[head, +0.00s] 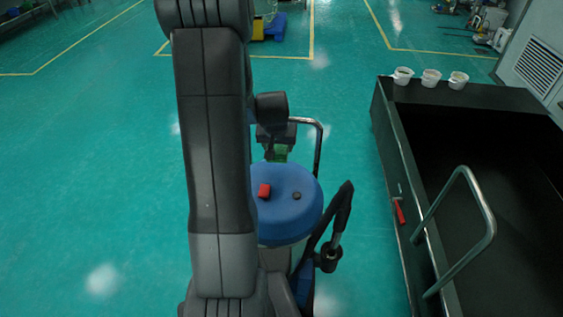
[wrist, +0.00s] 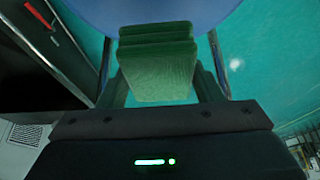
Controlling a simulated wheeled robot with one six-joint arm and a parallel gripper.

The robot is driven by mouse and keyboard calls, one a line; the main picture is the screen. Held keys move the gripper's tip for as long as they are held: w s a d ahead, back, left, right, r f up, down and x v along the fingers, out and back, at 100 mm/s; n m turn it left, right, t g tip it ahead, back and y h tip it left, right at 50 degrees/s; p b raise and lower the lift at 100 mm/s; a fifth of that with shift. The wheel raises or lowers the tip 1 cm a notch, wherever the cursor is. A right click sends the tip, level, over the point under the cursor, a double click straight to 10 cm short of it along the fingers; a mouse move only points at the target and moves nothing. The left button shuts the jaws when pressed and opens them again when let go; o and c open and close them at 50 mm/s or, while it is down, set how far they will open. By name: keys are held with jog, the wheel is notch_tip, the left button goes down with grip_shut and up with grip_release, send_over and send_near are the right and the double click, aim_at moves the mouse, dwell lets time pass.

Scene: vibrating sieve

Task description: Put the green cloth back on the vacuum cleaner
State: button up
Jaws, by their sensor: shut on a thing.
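The green cloth (wrist: 158,70) is a folded block held between the two fingers of my gripper (wrist: 160,85) in the wrist view. In the head view a bit of the green cloth (head: 281,153) shows at the far edge of the vacuum cleaner's blue lid, below my gripper (head: 278,146). The vacuum cleaner (head: 295,200) has a round blue top with a red switch and a dark knob. Its blue top (wrist: 150,12) also shows beyond the cloth in the wrist view. I cannot tell whether the cloth touches the lid. My arm hides the vacuum's left side.
A large black open bin (head: 400,165) with a metal handle stands on the right, with three white cups (head: 431,77) on its far rim. The vacuum's bent metal handle (head: 319,145) rises behind the lid. The green floor at left is clear.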

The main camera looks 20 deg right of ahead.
aim_at(278, 168)
notch_tip(278, 168, down, 8)
jog(key=shift+f+b, duration=0.1)
jog(key=shift+b, duration=0.4)
jog(key=o, duration=0.9)
jog(key=v, duration=1.2)
jog(key=shift+p, duration=0.35)
